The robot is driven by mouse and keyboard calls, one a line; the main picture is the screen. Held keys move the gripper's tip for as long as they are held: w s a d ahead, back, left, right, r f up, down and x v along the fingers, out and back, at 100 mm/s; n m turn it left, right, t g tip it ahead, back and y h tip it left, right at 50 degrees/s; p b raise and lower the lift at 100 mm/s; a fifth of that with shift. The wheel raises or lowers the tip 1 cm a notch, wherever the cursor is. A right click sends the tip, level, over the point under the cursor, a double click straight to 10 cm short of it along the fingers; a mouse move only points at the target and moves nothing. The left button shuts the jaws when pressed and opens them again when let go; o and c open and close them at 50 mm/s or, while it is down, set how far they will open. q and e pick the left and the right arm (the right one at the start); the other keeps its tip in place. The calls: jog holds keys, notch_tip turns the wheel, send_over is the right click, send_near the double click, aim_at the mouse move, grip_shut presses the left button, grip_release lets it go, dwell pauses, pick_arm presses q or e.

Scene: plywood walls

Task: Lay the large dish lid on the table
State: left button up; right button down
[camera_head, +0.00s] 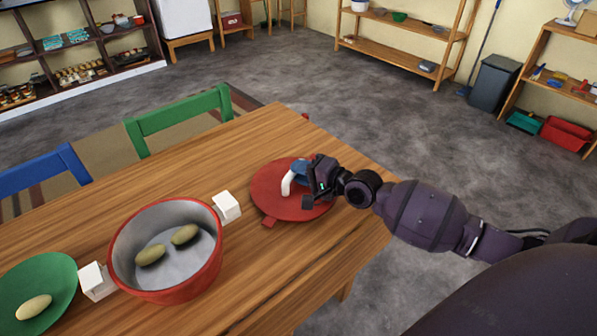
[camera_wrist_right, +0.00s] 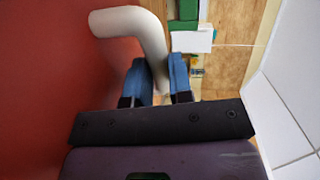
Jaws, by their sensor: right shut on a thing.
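The large dish lid (camera_head: 267,186) is a round red disc with a white curved handle (camera_head: 288,183), over the right end of the wooden table (camera_head: 250,150). I cannot tell whether it touches the tabletop. My right gripper (camera_head: 299,172), with blue fingers, is shut on the handle and hides part of the lid's far right side. In the right wrist view, the lid (camera_wrist_right: 50,90) fills the left side, and the white handle (camera_wrist_right: 135,22) runs down to the blue fingertips (camera_wrist_right: 165,82). My left gripper is not in view.
A red dish (camera_head: 165,285) with white square handles stands uncovered to the left, holding two potato-like items. A green plate (camera_head: 60,275) with another is at lower left. Green (camera_head: 150,122) and blue (camera_head: 75,165) chairs line the far side. Table right of the dish is mostly clear.

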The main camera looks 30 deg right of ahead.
jog(key=shift+r, duration=0.2)
jog(key=shift+f, duration=0.3)
jog(key=c, duration=1)
grip_release()
jog(key=shift+r, duration=0.25)
jog(key=shift+s+d, duration=0.1)
jog(key=shift+s, duration=0.1)
jog(key=p+v, duration=0.1)
jog(key=v, duration=1)
jog(key=shift+w, duration=0.1)
jog(key=shift+s+d+r, duration=0.1)
jog(key=shift+s, duration=0.2)
